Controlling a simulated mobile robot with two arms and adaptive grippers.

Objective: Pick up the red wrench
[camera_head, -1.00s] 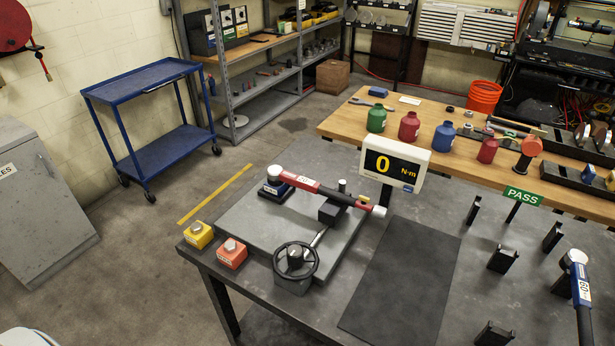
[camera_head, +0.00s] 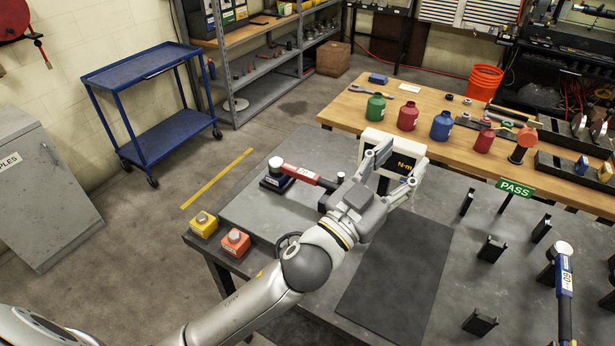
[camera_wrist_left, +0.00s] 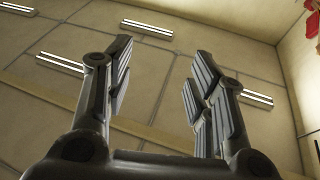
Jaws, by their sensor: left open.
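The red wrench (camera_head: 302,173) lies on the grey plate of the bench tester, its round head at the left on a dark block (camera_head: 275,183). Its right part is hidden behind my left gripper and arm. My left gripper (camera_head: 392,166) is open and empty, raised above the bench in front of the torque display (camera_head: 404,147), to the right of the wrench's visible part. In the left wrist view my left gripper (camera_wrist_left: 155,85) shows two spread fingers against the ceiling, with nothing between them. My right gripper is not in view.
A yellow button box (camera_head: 204,225) and a red button box (camera_head: 236,242) sit at the bench's left corner. A handwheel is mostly hidden by my arm. The dark mat (camera_head: 400,285) is clear.

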